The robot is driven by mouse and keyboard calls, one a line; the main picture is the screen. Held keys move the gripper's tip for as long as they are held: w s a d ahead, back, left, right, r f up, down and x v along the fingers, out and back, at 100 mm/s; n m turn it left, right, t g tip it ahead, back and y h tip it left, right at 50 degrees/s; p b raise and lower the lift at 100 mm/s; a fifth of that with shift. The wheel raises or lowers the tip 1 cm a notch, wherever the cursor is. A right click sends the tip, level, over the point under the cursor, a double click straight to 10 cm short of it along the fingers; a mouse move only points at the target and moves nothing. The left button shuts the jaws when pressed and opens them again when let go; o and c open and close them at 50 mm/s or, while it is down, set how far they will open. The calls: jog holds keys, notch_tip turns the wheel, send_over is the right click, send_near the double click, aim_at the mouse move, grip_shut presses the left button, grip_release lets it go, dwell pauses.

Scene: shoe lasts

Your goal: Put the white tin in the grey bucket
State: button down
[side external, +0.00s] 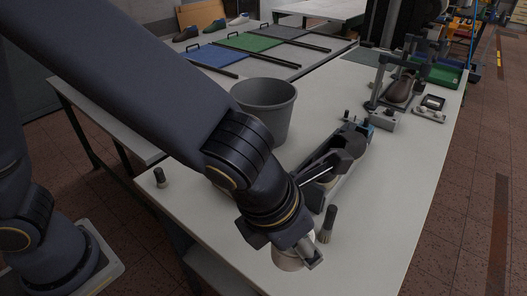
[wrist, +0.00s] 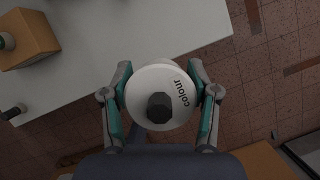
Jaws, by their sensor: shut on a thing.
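The white tin (wrist: 178,112) has a dark knob on its lid and the word "colour". It sits between the two fingers of my gripper (wrist: 163,92) in the wrist view, held from both sides. In the side view my gripper (side external: 300,252) is low at the near end of the table, and the tin (side external: 286,260) shows partly behind it. I cannot tell whether the tin touches the table. The grey bucket (side external: 268,112) stands upright on the table, farther back, partly hidden by my arm.
A small brush (side external: 327,224) stands beside my gripper. Another small upright item (side external: 160,177) is at the left edge. A shoe last on a stand (side external: 400,88) is at the back right. The table's right side is clear.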

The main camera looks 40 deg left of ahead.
jog(key=w+a+r+n+y, duration=0.1)
jog(key=w+r, duration=0.1)
jog(key=w, duration=0.9)
jog(key=w+a+r+n, duration=0.1)
jog(key=w+n, duration=0.1)
jog(key=w, duration=0.9)
jog(key=w+a+n+y, duration=0.1)
jog(key=w+a+n, duration=0.2)
jog(key=w+a, duration=1.5)
jog(key=w+a+f+n+y, duration=0.1)
jog(key=a+f, duration=0.1)
jog(key=a, duration=0.8)
jog(key=w+a+f+n, duration=0.1)
jog(key=a+f+n, duration=0.1)
jog(key=a, duration=0.8)
jog(key=f, duration=1.7)
jog(key=shift+d, duration=0.3)
